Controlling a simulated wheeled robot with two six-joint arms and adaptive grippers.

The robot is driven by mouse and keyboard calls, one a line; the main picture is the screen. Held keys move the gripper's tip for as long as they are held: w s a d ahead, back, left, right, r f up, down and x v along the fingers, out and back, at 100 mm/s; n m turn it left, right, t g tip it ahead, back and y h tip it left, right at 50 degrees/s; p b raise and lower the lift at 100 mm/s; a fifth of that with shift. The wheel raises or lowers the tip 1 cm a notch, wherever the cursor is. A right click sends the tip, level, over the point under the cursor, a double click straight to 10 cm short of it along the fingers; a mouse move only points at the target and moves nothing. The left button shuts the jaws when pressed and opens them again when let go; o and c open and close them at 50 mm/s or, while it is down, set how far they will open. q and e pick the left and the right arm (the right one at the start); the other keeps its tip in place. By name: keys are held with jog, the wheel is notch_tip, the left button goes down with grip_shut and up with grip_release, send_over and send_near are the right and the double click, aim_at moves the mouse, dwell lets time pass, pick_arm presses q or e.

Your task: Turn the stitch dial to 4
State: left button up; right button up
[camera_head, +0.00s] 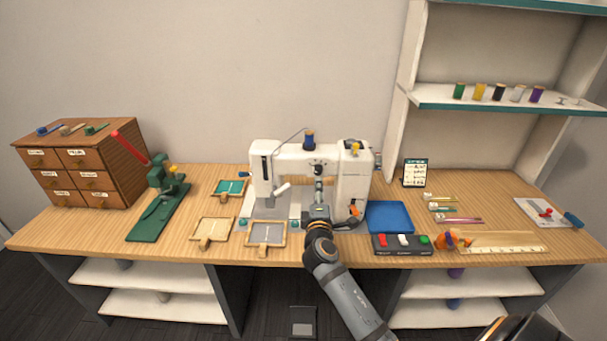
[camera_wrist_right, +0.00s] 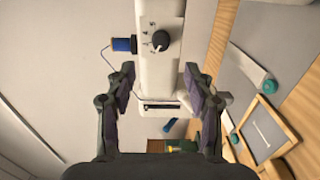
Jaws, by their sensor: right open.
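The white sewing machine (camera_head: 354,180) stands at the middle of the table. Its stitch dial (camera_wrist_right: 161,40) is a round black knob on the white body, with small marks beside it that are too small to read surely; a light pointer mark shows on the knob, but its setting is unclear. My right gripper (camera_wrist_right: 160,75) is open and empty, its two fingers apart and the dial beyond them, not touched. In the head view my right gripper (camera_head: 318,188) reaches up in front of the machine. My left gripper is in neither view.
A blue thread spool (camera_head: 309,138) sits atop the machine. A green tool with a red lever (camera_head: 158,213) and wooden drawers (camera_head: 80,165) stand left.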

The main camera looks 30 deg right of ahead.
aim_at(318, 173)
jog(key=p+x, duration=0.1)
jog(key=x, duration=0.9)
jog(key=shift+w+d, duration=0.1)
jog(key=shift+d, duration=0.05)
jog(key=shift+f, duration=0.1)
grip_shut()
